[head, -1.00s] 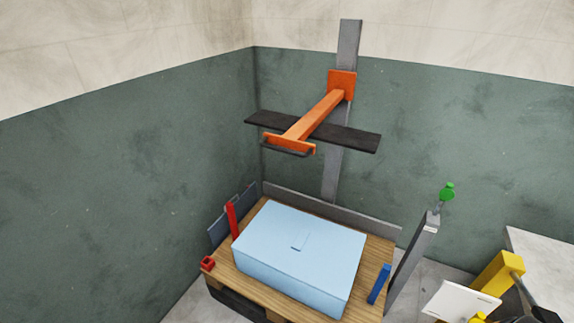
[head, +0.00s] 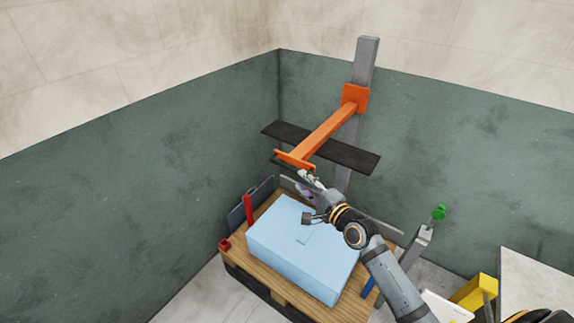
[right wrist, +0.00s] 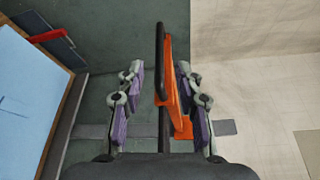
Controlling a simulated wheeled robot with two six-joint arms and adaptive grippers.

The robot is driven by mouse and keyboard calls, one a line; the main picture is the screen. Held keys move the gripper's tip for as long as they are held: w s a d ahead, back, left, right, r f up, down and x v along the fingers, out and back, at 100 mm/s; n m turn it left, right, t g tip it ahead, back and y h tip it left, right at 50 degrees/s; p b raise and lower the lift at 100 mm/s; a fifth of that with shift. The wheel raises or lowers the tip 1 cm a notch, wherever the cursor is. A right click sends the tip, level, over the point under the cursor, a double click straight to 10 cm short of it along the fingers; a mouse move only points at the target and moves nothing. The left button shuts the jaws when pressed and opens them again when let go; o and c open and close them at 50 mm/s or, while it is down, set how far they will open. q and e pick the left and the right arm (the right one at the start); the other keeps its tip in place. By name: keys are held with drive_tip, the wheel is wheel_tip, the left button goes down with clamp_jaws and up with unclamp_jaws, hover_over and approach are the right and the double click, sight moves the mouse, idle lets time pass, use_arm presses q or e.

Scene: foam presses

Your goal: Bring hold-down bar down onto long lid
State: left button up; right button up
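The hold-down bar is an orange arm (head: 327,132) with a black crosspiece (head: 350,155), raised on a grey upright post (head: 366,62). An orange end plate with a dark handle sits at its near end. The long lid (head: 290,220) is the light blue top of a box on a wooden pallet, well below the bar. My right gripper (head: 308,180) is just below the end plate. In the right wrist view its fingers are spread (right wrist: 160,78), with the black handle (right wrist: 160,55) and orange plate (right wrist: 171,80) between them; neither finger visibly grips. My left gripper is not in view.
A red post (head: 248,210) and red block (head: 225,244) stand at the pallet's left. A yellow block (head: 474,291) stands at right. Walls close the corner behind.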

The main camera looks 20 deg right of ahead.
sight(289, 169)
drive_tip(key=x, duration=1)
drive_tip(key=shift+w, duration=0.1)
drive_tip(key=shift+c, duration=0.5)
clamp_jaws()
